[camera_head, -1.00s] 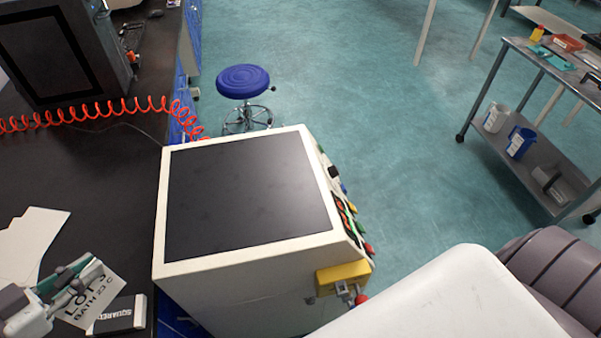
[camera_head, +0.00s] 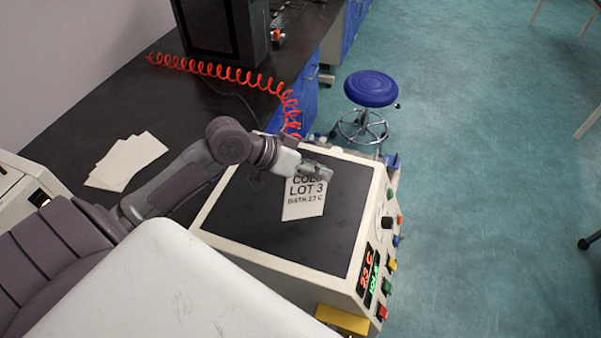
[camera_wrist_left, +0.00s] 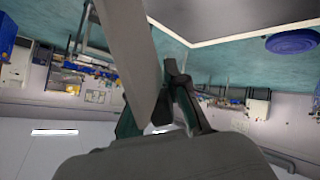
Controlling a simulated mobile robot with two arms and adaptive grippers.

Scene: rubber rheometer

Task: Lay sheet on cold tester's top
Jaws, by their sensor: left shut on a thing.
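The tester (camera_head: 255,250) is a cream box with a flat black top, and red and green digits glow on its front panel. My left gripper (camera_head: 316,173) is above the far part of this top. It is shut on the upper edge of a white sheet (camera_head: 303,207) printed "COLD", "LOT 3" and a bath temperature. The sheet is over the black top, and I cannot tell if its lower edge touches. In the left wrist view the sheet (camera_wrist_left: 140,60) is a grey strip between the fingers (camera_wrist_left: 160,120). My right gripper is not in view.
Several blank sheets (camera_head: 128,160) lie on the dark bench (camera_head: 95,125) at left. A red coiled hose (camera_head: 225,73) runs along the bench to behind the tester. A dark machine (camera_head: 225,30) stands at the back. A blue stool (camera_head: 371,89) stands on the floor beyond the tester.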

